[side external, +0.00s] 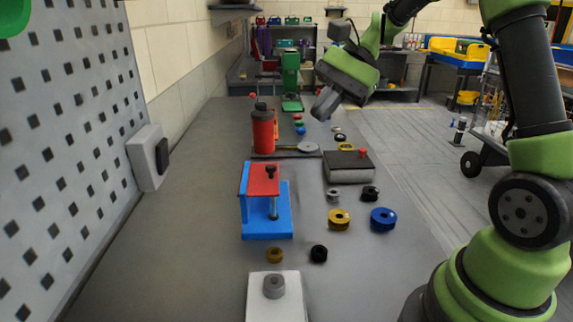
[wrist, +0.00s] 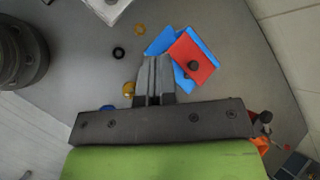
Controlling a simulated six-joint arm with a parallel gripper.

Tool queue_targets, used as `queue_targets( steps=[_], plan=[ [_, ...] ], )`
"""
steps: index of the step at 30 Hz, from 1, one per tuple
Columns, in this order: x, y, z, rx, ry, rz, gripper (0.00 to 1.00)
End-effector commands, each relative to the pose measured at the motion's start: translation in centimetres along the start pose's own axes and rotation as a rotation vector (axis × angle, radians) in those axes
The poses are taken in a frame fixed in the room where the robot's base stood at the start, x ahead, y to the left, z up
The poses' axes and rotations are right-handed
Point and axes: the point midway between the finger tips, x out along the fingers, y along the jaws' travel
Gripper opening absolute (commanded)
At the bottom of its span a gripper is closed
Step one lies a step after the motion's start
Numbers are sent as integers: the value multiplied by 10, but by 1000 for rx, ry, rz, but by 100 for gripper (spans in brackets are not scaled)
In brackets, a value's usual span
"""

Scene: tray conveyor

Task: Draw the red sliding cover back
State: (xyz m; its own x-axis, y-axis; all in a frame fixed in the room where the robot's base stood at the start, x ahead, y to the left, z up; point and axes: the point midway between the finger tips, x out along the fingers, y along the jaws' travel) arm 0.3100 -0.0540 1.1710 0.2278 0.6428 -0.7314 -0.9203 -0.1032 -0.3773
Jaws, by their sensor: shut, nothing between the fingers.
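The red sliding cover (side external: 257,183) lies on top of a blue fixture (side external: 265,228), with a dark knob (side external: 271,171) standing on it. In the wrist view, the red cover (wrist: 206,60) sits askew over the blue fixture (wrist: 161,43), right of my fingers, and part of the blue shows beside it. The dark knob (wrist: 193,66) is near the cover's middle. My gripper (side external: 322,108) is raised above the bench, well behind and to the right of the fixture, touching nothing. In the wrist view, my gripper (wrist: 156,60) has its fingers together and empty.
A red cylinder (side external: 263,132) stands behind the fixture. A grey box with a red knob (side external: 348,168) is to its right. Yellow (side external: 339,219) and blue (side external: 383,219) rings lie right of the fixture, and a white block (side external: 262,302) stands in front. The left bench is clear.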

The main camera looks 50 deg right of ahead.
Motion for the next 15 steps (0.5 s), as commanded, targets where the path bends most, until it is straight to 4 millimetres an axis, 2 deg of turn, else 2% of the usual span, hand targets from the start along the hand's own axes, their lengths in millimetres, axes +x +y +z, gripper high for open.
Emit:
queue_targets(
  steps=[1,7,12,15],
  plan=[
    [2,-2,-19,72,-43,-24,0],
    [8,-2,-83,315,-217,-142,0],
    [12,10,-136,499,-363,-262,0],
    [15,20,-161,582,-437,-329,0]
  ],
)
